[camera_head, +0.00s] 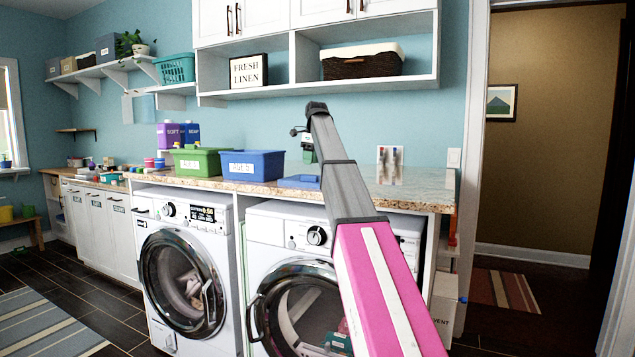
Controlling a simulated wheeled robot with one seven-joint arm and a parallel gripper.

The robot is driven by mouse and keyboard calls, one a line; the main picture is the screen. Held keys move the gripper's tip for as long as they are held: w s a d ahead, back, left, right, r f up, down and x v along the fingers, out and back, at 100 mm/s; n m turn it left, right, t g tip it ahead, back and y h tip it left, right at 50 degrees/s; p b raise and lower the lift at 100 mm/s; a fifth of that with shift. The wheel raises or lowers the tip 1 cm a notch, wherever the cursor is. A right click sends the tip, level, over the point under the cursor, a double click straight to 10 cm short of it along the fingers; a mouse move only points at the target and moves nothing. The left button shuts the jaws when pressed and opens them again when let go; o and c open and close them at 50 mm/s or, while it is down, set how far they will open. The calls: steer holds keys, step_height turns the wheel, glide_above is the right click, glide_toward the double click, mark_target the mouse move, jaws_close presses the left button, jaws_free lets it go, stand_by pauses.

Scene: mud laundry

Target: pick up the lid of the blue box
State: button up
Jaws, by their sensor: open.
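The blue box (252,165) stands open-topped on the granite counter, with a white label on its front. A flat blue lid (297,182) lies on the counter just right of the box, partly hidden by my arm. My gripper (304,142) is above the counter behind my arm, above the lid in the picture and apart from it. It is open, small in view and partly covered by the arm. I see nothing held in it.
A green box (198,162) stands left of the blue box. The counter (417,190) is mostly clear on the right. An overhead shelf (380,84) bears a dark basket (362,66). Washers (186,265) stand below.

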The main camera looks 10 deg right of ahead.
mark_target(317, 178)
steer(key=shift+w+a+f, duration=0.1)
steer(key=shift+w+f, duration=0.05)
steer(key=shift+f, duration=0.85)
steer(key=shift+w+a+f, duration=0.1)
steer(key=shift+w+f, duration=0.1)
steer(key=shift+f, duration=0.85)
steer(key=shift+w+a+f, duration=0.1)
steer(key=shift+w+f, duration=0.05)
steer(key=shift+f, duration=0.85)
jaws_close()
